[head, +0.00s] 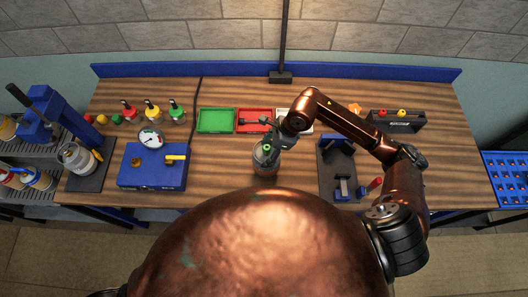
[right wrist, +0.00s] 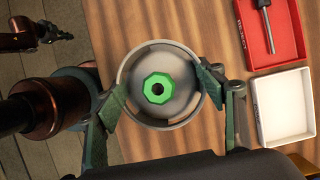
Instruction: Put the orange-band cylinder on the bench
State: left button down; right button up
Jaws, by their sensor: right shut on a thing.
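My right gripper (head: 269,146) is shut on a grey cylinder with a green valve top (head: 264,163), over the front middle of the wooden bench (head: 225,165). In the right wrist view the two fingers of the gripper (right wrist: 158,92) clasp the cylinder's collar (right wrist: 180,112) from both sides. The cylinder looks upright; its band is hidden, and I cannot tell whether its base touches the bench. Another grey cylinder (head: 76,158) stands on the blue press at the left. My left gripper (right wrist: 52,33) shows small and far off in the right wrist view; its jaws are unclear.
A blue gauge box (head: 150,177) is left of the held cylinder, and a dark fixture (head: 338,165) is to its right. Green (head: 216,120), red (head: 250,126) and white trays lie behind. Several banded cylinders (head: 40,181) stand on the left rack. Bare wood surrounds the held cylinder.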

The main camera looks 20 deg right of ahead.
jog(key=shift+w+a+f, duration=0.35)
jog(key=shift+w+f, duration=0.2)
jog(key=shift+f, duration=0.05)
notch_tip(320, 180, down, 3)
jog(key=shift+w+a+r+p, duration=0.1)
jog(key=shift+p, duration=0.9)
jog(key=shift+f, duration=0.3)
jog(key=shift+f, duration=0.15)
jog(key=o, duration=2.1)
